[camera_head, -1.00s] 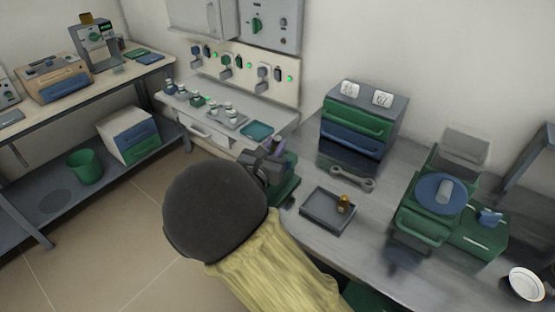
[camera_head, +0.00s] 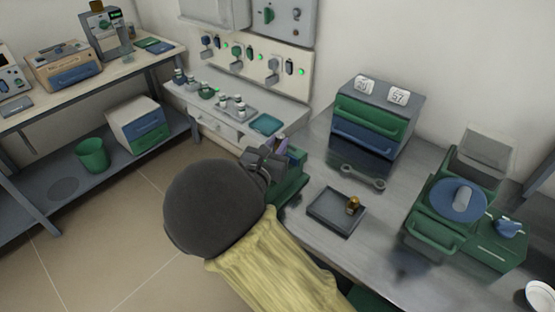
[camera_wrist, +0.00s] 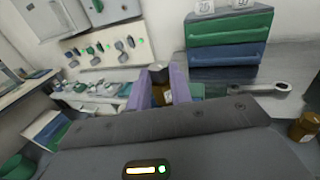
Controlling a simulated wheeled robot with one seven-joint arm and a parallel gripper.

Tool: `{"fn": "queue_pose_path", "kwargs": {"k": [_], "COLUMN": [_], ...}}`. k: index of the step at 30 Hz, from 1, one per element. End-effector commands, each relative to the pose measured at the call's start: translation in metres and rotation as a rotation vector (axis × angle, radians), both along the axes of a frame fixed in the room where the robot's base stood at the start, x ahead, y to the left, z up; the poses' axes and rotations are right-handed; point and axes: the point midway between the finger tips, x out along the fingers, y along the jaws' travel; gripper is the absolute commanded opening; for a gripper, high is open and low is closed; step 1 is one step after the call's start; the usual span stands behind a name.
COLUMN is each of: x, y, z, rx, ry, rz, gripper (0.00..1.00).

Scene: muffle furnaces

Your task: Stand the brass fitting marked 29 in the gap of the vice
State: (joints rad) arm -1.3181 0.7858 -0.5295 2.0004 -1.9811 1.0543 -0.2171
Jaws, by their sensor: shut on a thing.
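My gripper (camera_head: 279,150) is shut on a brass fitting (camera_wrist: 161,96), which shows between its purple fingers in the wrist view. A dark, round-topped part shows above the fitting between the fingertips. No number on the fitting can be read. In the head view my gripper hides the held fitting. A green block (camera_head: 291,184), seemingly the vice, stands at the bench's edge right beside and behind my gripper. My gripper hides part of it, and I cannot make out its gap or whether the fitting touches it.
A second brass fitting (camera_head: 353,205) stands in a grey tray (camera_head: 329,216). A spanner (camera_head: 362,177) lies behind the tray. A drawer box (camera_head: 371,117) with two number cards stands at the back. A green machine (camera_head: 437,232) with a blue disc stands at the right.

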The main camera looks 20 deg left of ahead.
Motion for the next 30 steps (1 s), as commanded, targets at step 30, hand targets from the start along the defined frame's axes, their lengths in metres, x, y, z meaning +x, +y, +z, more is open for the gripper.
{"fn": "queue_pose_path", "kwargs": {"k": [30], "x": [0.0], "y": [0.0], "z": [-0.05], "rx": [0.003], "ry": [-0.002], "rz": [0.0], "gripper": [0.0]}}
